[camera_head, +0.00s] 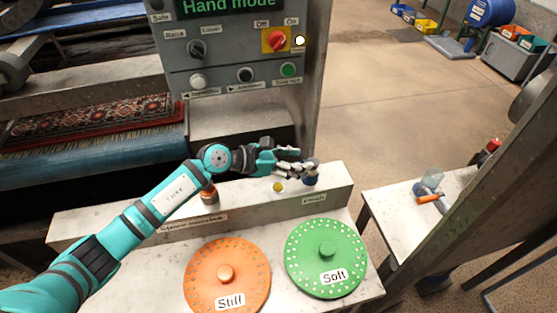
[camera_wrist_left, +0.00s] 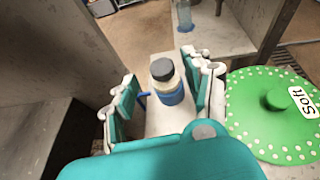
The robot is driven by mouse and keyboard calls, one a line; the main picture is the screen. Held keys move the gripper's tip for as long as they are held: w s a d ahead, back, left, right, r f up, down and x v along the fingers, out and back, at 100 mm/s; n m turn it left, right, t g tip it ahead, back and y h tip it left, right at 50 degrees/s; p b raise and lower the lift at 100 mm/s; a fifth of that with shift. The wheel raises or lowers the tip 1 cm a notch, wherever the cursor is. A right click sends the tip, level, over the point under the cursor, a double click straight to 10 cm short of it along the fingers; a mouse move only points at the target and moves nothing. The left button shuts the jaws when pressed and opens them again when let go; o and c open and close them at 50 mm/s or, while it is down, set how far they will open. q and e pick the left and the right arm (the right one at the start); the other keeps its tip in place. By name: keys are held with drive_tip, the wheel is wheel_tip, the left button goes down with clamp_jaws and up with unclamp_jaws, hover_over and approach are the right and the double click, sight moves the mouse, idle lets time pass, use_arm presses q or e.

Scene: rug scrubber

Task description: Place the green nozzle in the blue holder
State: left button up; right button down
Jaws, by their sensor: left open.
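My left gripper (camera_head: 298,164) is open above the white ledge, its fingertips close to a small blue holder-like piece (camera_head: 310,181). In the left wrist view, that blue piece (camera_wrist_left: 171,96) wraps the lower part of a pale body with a dark grey cap (camera_wrist_left: 162,69). It stands upright between the spread fingers (camera_wrist_left: 165,92) or just beyond them; contact cannot be told. I cannot make out a nozzle that is clearly green. A small yellow piece (camera_head: 278,187) sits on the ledge left of the blue one. My right gripper is out of view.
An orange disc (camera_head: 227,292) and a green disc (camera_head: 345,265) lie on the near table. The control panel (camera_head: 237,55) rises behind. A side table (camera_head: 402,221) at right holds an orange tool (camera_head: 427,198).

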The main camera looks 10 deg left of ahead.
use_arm(q)
drive_tip(key=v, duration=0.7)
drive_tip(key=shift+b, duration=0.45)
drive_tip(key=shift+d, duration=0.1)
